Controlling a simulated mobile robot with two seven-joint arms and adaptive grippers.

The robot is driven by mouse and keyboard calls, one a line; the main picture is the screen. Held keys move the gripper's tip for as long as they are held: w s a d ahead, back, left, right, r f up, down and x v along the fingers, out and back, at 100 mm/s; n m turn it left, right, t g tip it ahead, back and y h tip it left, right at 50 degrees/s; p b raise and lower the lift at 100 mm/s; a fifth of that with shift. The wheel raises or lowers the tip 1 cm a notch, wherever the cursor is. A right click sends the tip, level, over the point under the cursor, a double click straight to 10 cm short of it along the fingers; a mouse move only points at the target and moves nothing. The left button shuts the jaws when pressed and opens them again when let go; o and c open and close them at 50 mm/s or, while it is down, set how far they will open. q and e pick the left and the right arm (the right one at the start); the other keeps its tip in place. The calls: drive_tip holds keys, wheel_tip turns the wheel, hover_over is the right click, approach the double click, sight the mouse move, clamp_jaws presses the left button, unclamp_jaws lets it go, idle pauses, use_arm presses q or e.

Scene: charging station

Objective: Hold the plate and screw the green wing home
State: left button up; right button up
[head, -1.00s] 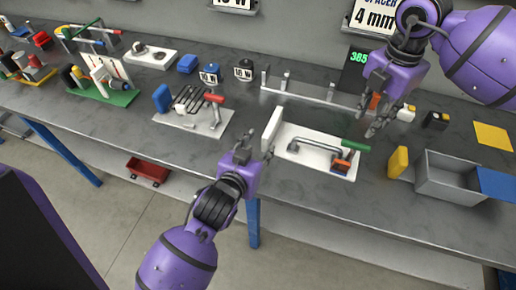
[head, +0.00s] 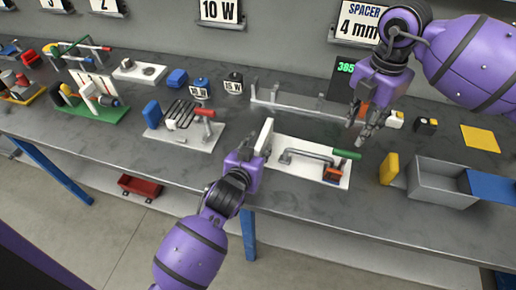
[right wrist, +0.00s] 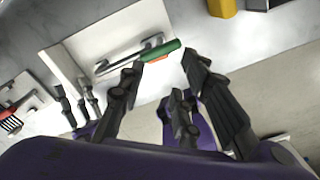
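The white plate (head: 300,176) lies on the bench with a grey bent bar (head: 300,156) on it. A green bar (head: 346,154), seemingly the wing, sits at the bar's right end, above a small orange-red block (head: 333,174). A white upright panel (head: 264,136) stands at the plate's left end. My left gripper (head: 257,152) is at this panel; its fingers straddle or touch it, and their closure is unclear. It also shows in the right wrist view (right wrist: 77,104). My right gripper (head: 365,136) is open and empty, above and right of the green bar (right wrist: 161,50).
A yellow block (head: 389,168) and a grey open bin (head: 438,180) stand right of the plate. A grey rack (head: 300,104) is behind it. Another white fixture (head: 190,138) with bars is to the left. The bench front edge is close.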

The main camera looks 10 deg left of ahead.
sight(348, 152)
use_arm(q)
clamp_jaws()
use_arm(e)
drive_tip(key=shift+o, duration=0.2)
wheel_tip(348, 152, down, 10)
drive_tip(key=n, duration=2.5)
drive_tip(key=shift+r, duration=0.2)
